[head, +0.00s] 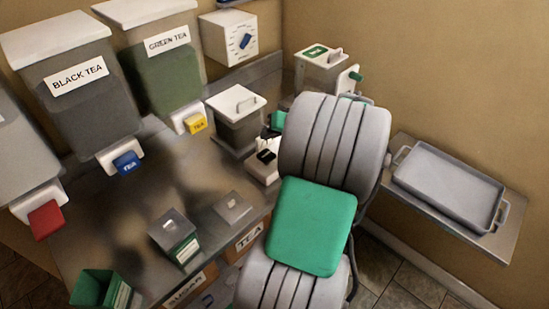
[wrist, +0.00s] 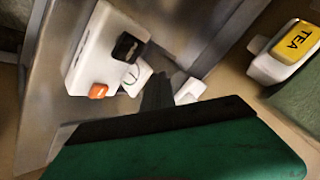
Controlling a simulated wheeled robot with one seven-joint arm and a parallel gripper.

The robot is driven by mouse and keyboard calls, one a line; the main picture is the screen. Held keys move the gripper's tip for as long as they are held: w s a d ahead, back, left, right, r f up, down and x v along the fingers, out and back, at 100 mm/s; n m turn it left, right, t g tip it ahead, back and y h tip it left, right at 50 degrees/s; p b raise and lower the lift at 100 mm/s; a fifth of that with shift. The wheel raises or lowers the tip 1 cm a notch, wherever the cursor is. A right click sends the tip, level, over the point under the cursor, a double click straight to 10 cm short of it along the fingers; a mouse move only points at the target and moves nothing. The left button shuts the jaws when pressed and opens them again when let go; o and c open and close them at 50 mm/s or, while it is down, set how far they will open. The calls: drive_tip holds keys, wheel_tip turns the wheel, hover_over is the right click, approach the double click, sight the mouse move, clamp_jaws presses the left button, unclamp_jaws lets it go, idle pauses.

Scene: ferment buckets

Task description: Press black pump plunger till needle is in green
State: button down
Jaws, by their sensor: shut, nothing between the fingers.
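A white box-shaped unit (head: 262,168) stands on the counter, partly hidden behind my arm. Its black block (head: 266,155), which looks like the pump plunger, shows on top. In the wrist view the white unit (wrist: 92,50) carries the black block (wrist: 128,46), an orange button (wrist: 97,91) and a small white part with a dark curved line. I cannot make out a needle or green zone. My gripper (wrist: 158,90) is shut and empty, its dark fingers beside the unit, apart from the black block. In the head view the gripper (head: 270,131) is mostly hidden by my arm.
A grey bin with a white lid (head: 236,122) stands close left of the unit. Dispensers with blue (head: 127,163), yellow (head: 196,124) and red (head: 46,220) taps line the wall. Small boxes (head: 174,232) stand in front. A grey tray (head: 450,185) lies at the right.

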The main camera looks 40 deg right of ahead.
idle(0.3)
wheel_tip(320, 180, up, 4)
drive_tip(key=p, duration=0.3)
hover_over(268, 156)
wheel_tip(268, 156, down, 9)
drive_tip(key=b, duration=0.6)
drive_tip(key=shift+d+b, duration=0.1)
drive_tip(key=shift+b, duration=0.25)
idle(1.4)
drive_tip(key=shift+f+b, duration=0.3)
drive_tip(key=shift+f, duration=0.1)
drive_tip(key=shift+s+f+b, duration=0.1)
drive_tip(key=shift+f+b, duration=1)
drive_tip(key=shift+f, duration=0.6)
idle(1.1)
idle(0.3)
drive_tip(key=shift+r+p, duration=1.45)
drive_tip(key=shift+r, duration=0.65)
